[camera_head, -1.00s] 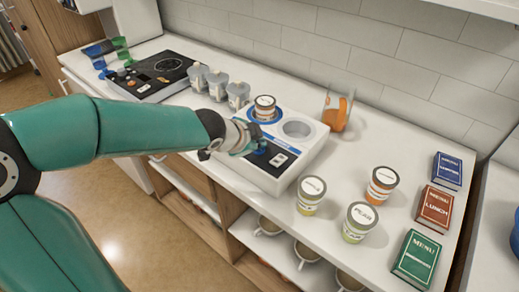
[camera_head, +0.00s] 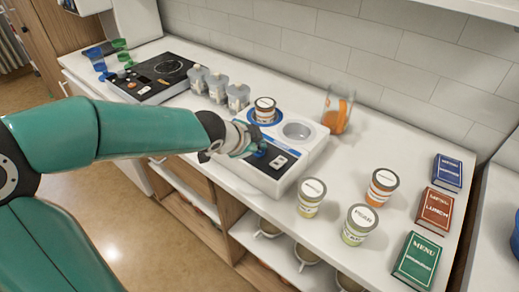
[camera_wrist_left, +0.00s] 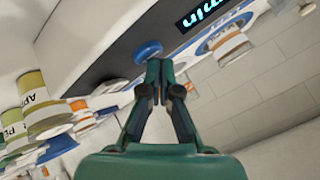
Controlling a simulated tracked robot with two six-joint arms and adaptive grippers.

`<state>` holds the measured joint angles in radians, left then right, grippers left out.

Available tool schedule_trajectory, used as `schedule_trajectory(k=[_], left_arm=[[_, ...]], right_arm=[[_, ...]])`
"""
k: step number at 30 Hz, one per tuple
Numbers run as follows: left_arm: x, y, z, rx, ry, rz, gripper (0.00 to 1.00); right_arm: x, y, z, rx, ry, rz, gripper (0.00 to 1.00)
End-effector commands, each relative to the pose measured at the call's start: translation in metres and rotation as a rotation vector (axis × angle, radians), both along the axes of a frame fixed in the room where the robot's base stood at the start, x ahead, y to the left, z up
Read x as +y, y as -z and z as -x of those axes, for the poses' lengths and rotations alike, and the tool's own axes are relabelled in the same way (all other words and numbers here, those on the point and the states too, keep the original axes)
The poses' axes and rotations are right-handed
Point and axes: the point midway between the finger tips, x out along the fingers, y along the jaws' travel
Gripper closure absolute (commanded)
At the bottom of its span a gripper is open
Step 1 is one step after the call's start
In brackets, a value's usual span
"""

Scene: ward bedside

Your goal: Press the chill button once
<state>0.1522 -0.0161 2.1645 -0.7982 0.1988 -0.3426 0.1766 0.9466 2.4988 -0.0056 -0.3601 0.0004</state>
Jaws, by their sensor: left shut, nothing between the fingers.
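The white two-well unit (camera_head: 300,165) stands on the counter with a dark control panel on its front. A round blue button (camera_wrist_left: 148,50) on the panel shows in the wrist view, just beyond my left fingertips. My left gripper (camera_head: 255,144) is over the panel's left part and hides some of it. In the wrist view the left gripper (camera_wrist_left: 160,66) is shut and empty, its tips close to the blue button. I cannot tell whether they touch it. A lit cyan display (camera_wrist_left: 203,14) is partly visible. The right gripper is not in view.
A labelled cup (camera_head: 265,110) sits in the unit's blue-ringed well; the other well is empty. A glass with orange contents (camera_head: 337,112) stands behind. Labelled cups (camera_head: 360,224) and menu books (camera_head: 434,208) are to the right. A black hob (camera_head: 155,78) is to the left.

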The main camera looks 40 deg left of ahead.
Motion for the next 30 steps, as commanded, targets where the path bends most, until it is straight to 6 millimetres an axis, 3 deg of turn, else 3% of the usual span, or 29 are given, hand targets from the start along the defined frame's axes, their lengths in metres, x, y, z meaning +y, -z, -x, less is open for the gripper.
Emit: schedule_trajectory(k=[4,17,30], left_arm=[[0.000,-0.010,0.000,-0.001,0.000,-0.001,1.00],[0.000,-0.012,0.000,-0.002,-0.001,-0.001,1.00],[0.000,-0.054,0.000,-0.003,0.000,0.000,1.00]], right_arm=[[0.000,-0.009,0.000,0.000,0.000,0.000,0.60],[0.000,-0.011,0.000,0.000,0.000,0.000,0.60],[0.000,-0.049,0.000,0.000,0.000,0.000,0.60]])
